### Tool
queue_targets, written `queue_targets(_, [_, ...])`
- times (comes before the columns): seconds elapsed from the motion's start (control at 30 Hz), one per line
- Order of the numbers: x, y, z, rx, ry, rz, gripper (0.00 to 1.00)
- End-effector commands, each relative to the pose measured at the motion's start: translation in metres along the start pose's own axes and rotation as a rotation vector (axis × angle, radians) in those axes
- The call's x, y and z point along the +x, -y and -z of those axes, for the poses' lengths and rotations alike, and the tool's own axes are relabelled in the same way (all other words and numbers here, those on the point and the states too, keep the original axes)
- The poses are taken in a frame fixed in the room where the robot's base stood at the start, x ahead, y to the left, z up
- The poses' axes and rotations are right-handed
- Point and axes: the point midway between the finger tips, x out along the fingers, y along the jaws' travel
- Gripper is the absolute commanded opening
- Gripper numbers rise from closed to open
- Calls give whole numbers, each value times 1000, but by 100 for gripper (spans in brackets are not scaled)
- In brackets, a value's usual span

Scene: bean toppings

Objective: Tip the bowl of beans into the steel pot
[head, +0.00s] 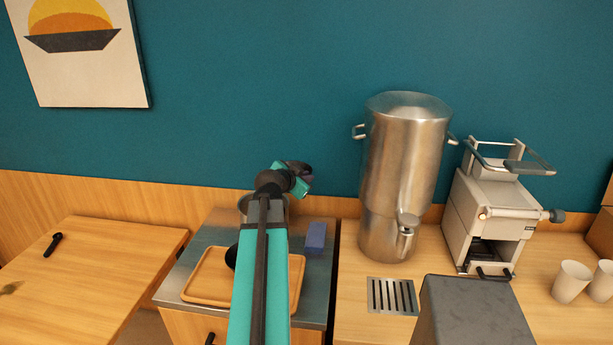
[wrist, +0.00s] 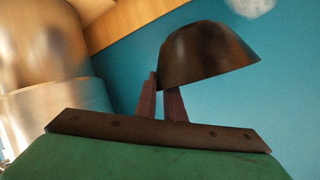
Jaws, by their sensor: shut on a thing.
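My gripper (wrist: 162,92) is shut on the rim of a dark brown bowl (wrist: 208,55) in the wrist view. The wrist picture is turned over against the room, and the bowl looks close to upright with a slight tilt. Its inside and any beans are hidden. In the head view my gripper (head: 302,178) is up beyond my forearm, and the bowl there is hard to tell from the dark gripper parts. The steel pot (head: 243,207) is mostly hidden behind my arm at the back of the metal-topped counter. My gripper appears above and right of it.
A tall steel urn (head: 402,165) stands close to the right of my gripper. A wooden tray (head: 207,276) and a blue block (head: 316,238) lie on the counter. A white machine (head: 492,218) and paper cups (head: 571,281) stand farther right. The left table (head: 105,265) is mostly clear.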

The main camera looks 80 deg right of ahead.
Motion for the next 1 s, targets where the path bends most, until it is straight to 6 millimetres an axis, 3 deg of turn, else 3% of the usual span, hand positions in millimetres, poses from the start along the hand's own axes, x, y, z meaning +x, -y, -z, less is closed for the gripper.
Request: queue_targets(1.0, [11,-11,-26,-21,-18,2,0])
